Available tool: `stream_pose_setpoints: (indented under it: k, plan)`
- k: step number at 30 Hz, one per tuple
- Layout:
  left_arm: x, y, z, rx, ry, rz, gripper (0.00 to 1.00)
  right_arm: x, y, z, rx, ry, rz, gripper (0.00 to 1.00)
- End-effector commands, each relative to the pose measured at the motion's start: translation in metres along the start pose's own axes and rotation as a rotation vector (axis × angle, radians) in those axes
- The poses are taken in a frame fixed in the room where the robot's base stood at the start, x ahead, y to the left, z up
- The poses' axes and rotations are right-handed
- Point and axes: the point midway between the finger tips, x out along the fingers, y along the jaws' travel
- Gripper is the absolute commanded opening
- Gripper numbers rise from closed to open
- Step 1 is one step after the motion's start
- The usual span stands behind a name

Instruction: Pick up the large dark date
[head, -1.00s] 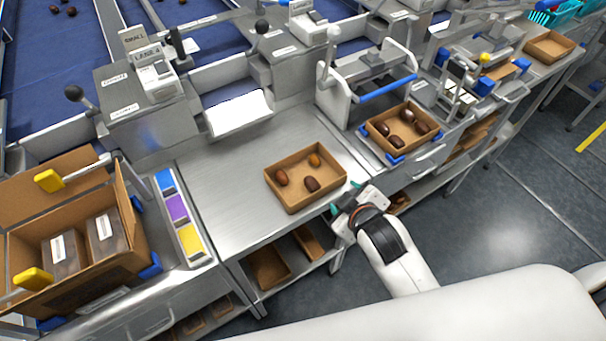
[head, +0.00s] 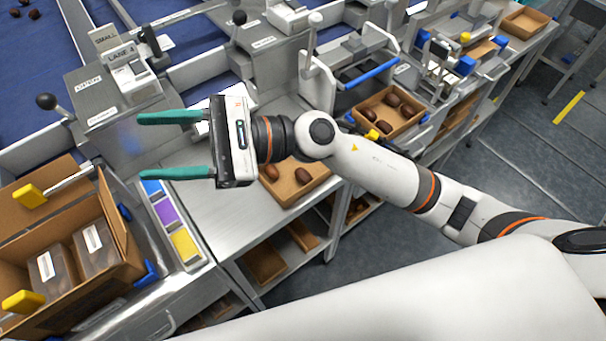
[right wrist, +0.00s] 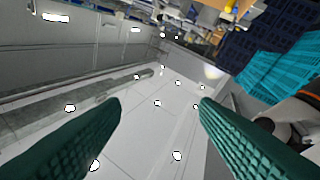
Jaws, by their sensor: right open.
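A cardboard tray (head: 318,184) on the steel bench holds a dark brown date (head: 303,176) and a browner date (head: 270,172). The dark one looks the larger; my right arm covers the tray's back part. My right gripper (head: 142,146) is open and empty, held above the bench to the left of the tray, its teal fingers pointing left. In the right wrist view its two fingers (right wrist: 158,102) stand wide apart with no date between them. My left gripper is not in view.
A second tray (head: 377,133) with several dark dates stands to the right. A large open carton (head: 125,235) with packed boxes is at the left, beside a blue, purple and yellow strip (head: 170,220). The bench's front part is bare.

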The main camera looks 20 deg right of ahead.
Motion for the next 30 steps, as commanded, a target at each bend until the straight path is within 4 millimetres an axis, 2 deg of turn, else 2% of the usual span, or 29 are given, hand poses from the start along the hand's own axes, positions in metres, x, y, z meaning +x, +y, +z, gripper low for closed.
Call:
stream_pose_setpoints:
  k: [1,3,5,6,8,10,12,15,18,20,30]
  plan:
    - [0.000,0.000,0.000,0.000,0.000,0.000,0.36,0.000,-0.016,0.018,-0.192,-0.097,-0.168,0.55]
    - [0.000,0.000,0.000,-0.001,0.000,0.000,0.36,-0.014,-0.035,0.049,-0.441,-0.225,-0.414,0.55]
    - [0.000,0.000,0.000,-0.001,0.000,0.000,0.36,-0.037,-0.042,0.077,-0.631,-0.331,-0.634,0.55]
    - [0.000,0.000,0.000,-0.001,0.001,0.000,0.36,-0.057,-0.041,0.095,-0.744,-0.401,-0.784,0.55]
    - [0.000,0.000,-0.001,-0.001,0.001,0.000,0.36,-0.092,-0.032,0.116,-0.880,-0.501,-1.006,0.55]
    - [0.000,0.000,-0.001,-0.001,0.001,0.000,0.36,-0.135,-0.015,0.131,-0.987,-0.603,-1.249,0.55]
    - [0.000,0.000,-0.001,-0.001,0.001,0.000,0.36,-0.174,0.005,0.136,-1.043,-0.687,-1.457,0.55]
    - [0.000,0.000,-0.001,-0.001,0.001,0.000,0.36,-0.214,0.028,0.132,-1.061,-0.768,-1.672,0.55]
    - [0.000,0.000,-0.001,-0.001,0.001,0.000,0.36,-0.236,0.041,0.127,-1.053,-0.810,-1.788,0.55]
    - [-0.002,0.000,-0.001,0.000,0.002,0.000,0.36,-0.242,0.043,0.128,-1.047,-0.817,-1.818,0.55]
    - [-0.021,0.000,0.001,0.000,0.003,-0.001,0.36,-0.257,0.024,0.174,-1.043,-0.815,-1.824,0.55]
